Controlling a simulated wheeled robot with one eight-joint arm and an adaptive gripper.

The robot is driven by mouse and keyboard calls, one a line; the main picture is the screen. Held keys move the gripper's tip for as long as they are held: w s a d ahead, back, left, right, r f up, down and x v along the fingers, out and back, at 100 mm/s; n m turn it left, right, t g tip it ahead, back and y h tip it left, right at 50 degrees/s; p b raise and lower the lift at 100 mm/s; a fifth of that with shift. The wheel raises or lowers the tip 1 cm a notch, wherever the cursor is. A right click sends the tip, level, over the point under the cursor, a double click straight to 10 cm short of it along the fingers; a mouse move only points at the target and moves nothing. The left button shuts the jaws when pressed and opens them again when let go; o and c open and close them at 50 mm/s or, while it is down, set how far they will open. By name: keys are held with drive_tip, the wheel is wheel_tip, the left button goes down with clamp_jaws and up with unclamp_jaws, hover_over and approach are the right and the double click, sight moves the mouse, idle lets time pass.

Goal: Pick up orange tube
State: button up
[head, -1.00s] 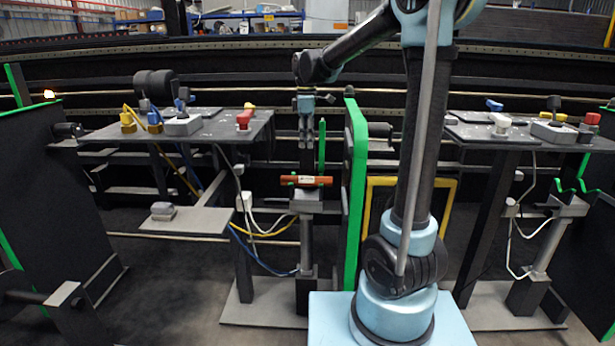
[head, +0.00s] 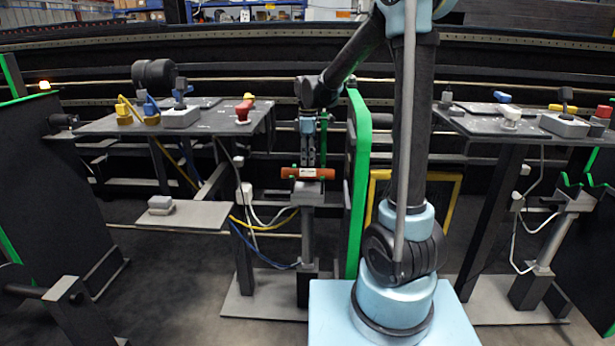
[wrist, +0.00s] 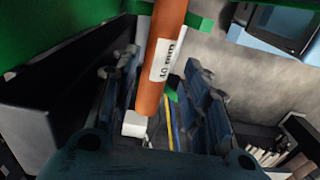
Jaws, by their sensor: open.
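The orange tube (head: 308,173) lies level across a small stand (head: 308,195) in the head view, with green supports near its ends. My gripper (head: 307,160) points down just above the tube's middle. In the wrist view the tube (wrist: 164,50) runs from the top edge down to the centre, with a white label on its side. My two dark blue fingers (wrist: 163,88) are apart, one on each side of the tube. I cannot tell whether either finger touches it. The gripper's palm fills the bottom of the wrist view.
A green-edged upright panel (head: 357,180) stands just right of the stand, close to my gripper. A workbench (head: 185,120) with a red part (head: 244,108) and other fittings is to the left. Yellow and blue cables hang beside the stand's post.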

sight(308, 170)
drive_tip(key=shift+w+f, duration=0.1)
drive_tip(key=shift+f, duration=3.2)
drive_tip(key=shift+c, duration=0.4)
clamp_jaws()
